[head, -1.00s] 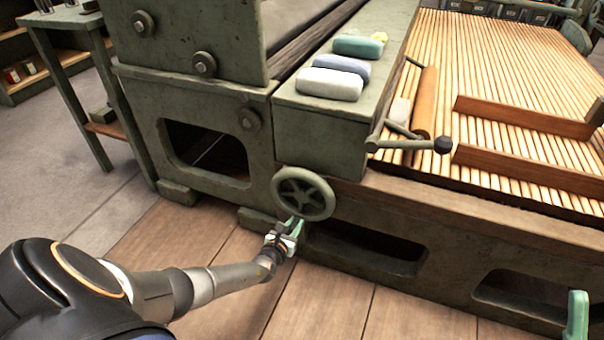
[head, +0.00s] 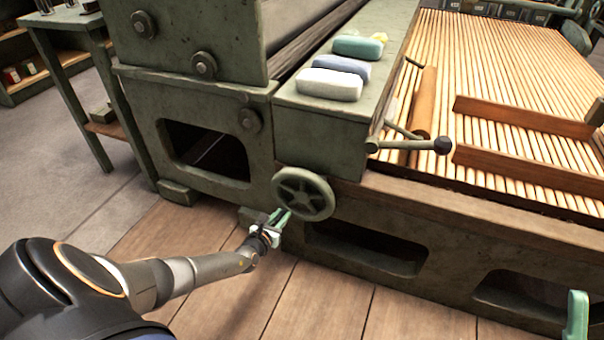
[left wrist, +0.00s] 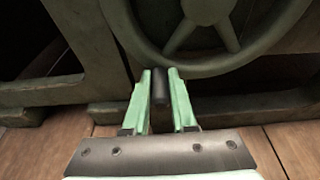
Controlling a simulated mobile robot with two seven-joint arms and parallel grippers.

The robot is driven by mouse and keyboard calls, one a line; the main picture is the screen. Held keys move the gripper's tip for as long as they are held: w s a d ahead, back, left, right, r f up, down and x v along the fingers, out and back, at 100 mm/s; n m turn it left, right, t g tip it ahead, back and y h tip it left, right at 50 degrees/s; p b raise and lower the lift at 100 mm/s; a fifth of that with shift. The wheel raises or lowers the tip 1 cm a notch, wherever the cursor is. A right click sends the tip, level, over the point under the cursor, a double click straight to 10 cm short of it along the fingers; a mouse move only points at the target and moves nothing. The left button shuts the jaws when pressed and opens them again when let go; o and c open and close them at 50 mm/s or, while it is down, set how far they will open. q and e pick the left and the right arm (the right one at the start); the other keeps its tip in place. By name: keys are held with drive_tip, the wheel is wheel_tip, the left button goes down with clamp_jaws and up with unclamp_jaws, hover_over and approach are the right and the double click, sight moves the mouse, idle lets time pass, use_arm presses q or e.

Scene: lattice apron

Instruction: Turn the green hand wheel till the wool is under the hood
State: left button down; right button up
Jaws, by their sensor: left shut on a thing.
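The green hand wheel (head: 304,211) is on the side of the machine below the hood (head: 325,125); its rim and spokes also show in the left wrist view (left wrist: 213,12). My left gripper (head: 281,217) is at the wheel's lower left rim. In the left wrist view its pale green fingers (left wrist: 161,100) are shut on the wheel's dark handle (left wrist: 161,88). No wool shows on the visible lattice (head: 500,60); the space beneath the hood is hidden. A pale green piece (head: 577,315) at the lower right looks like a finger of my right gripper; its jaw opening cannot be seen.
White, blue-grey and green pads (head: 330,84) lie on top of the hood. A lever with a black knob (head: 442,146) sticks out right of it. Wooden bars (head: 525,117) lie on the lattice. A green side table (head: 62,22) stands at left. Floorboards are clear in front.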

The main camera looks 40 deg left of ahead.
sight(274, 195)
use_arm(q)
drive_tip(key=shift+a, duration=0.1)
drive_tip(key=shift+s+a+r+p, duration=0.2)
drive_tip(key=shift+a+r+p, duration=0.15)
drive_tip(key=shift+a+r, duration=0.3)
drive_tip(key=shift+s+a+r+p, duration=0.2)
drive_tip(key=shift+a+r+p, duration=0.15)
drive_tip(key=shift+a+r, duration=0.25)
drive_tip(key=r+p, duration=0.2)
drive_tip(key=r, duration=0.1)
drive_tip(key=shift+s+a+r+p, duration=0.15)
drive_tip(key=shift+a+r+p, duration=0.15)
drive_tip(key=shift+a, duration=0.1)
drive_tip(key=c, duration=1.1)
unclamp_jaws()
drive_tip(key=shift+f, duration=0.25)
drive_tip(key=o, duration=0.4)
